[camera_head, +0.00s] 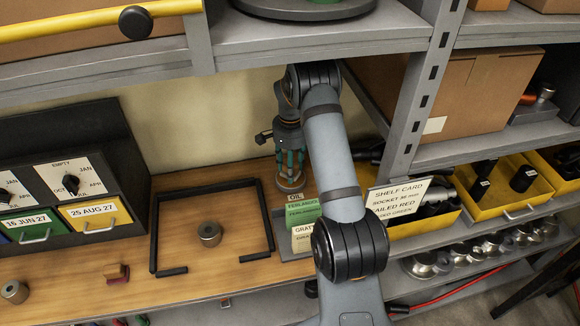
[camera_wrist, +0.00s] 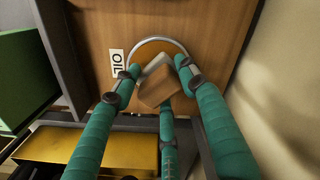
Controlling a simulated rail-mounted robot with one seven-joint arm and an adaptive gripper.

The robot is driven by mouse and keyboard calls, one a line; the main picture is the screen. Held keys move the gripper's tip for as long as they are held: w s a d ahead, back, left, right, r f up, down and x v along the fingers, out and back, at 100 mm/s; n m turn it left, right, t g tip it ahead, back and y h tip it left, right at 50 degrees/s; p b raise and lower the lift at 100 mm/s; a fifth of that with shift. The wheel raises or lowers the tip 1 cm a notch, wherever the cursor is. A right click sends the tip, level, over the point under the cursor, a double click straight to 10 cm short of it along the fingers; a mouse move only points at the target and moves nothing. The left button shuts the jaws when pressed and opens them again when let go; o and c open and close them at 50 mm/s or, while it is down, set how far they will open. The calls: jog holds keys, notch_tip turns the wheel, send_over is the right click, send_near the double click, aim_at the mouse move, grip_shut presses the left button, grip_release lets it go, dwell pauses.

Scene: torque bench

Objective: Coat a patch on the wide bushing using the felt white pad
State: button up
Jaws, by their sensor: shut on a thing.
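My gripper (camera_head: 290,170) hangs over the back of the bench, above the round oil dish (camera_head: 290,186). In the wrist view its teal fingers (camera_wrist: 160,78) are closed around a wooden block (camera_wrist: 157,91) with a white face, the white felt pad (camera_wrist: 154,64). The pad is at the dish (camera_wrist: 146,47), beside the "OIL" label; whether it touches the oil is hidden. A grey-brown bushing (camera_head: 210,234) stands upright inside the black frame. A similar bushing (camera_head: 15,291) stands at the far left. I cannot tell for sure which is wider.
A brown block with a red part (camera_head: 118,273) lies left of the black frame (camera_head: 262,204). Green and cream cards (camera_head: 305,225) stand near the dish. A dark cabinet (camera_head: 72,196) is left, a grey shelf post (camera_head: 426,85) right. Bench between frame and cabinet is mostly clear.

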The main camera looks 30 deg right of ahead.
jog(key=shift+s+f+b, duration=0.1)
jog(key=shift+f+b, duration=0.45)
jog(key=shift+b, duration=0.15)
dwell(2.1)
jog(key=shift+r, duration=0.1)
jog(key=shift+r+p, duration=2.35)
jog(key=shift+r, duration=1.1)
